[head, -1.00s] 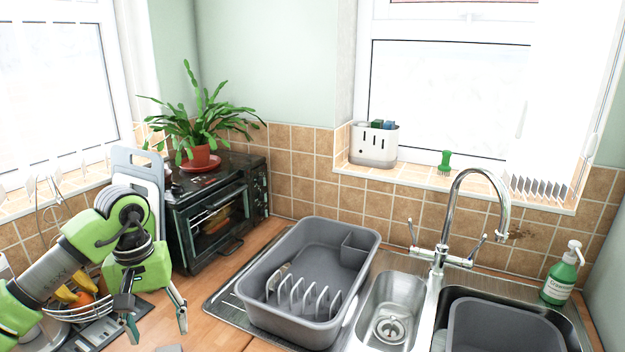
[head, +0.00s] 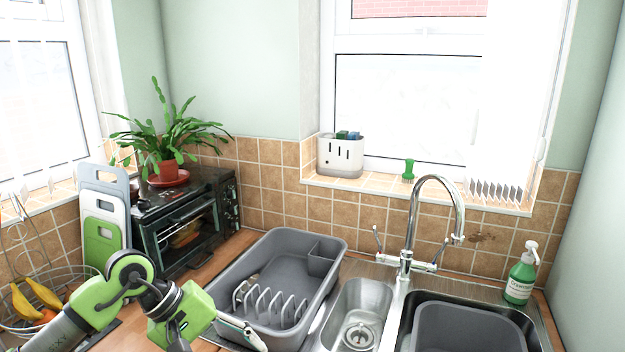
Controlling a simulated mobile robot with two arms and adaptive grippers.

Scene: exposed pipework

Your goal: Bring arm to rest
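My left arm comes in from the lower left in the head view. Its green and grey gripper (head: 243,335) hangs over the counter at the front left corner of the grey dish rack. One finger shows, pointing down to the right; the other is hidden or out of frame, so its opening cannot be judged. No held object shows. My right gripper is not in the view.
A grey dish rack (head: 290,252) stands left of the sink (head: 358,318) and tap (head: 412,225). A toaster oven (head: 187,225) bears a potted plant (head: 168,168). Cutting boards (head: 104,215) and a fruit basket (head: 45,275) stand left. A soap bottle (head: 520,275) stands right.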

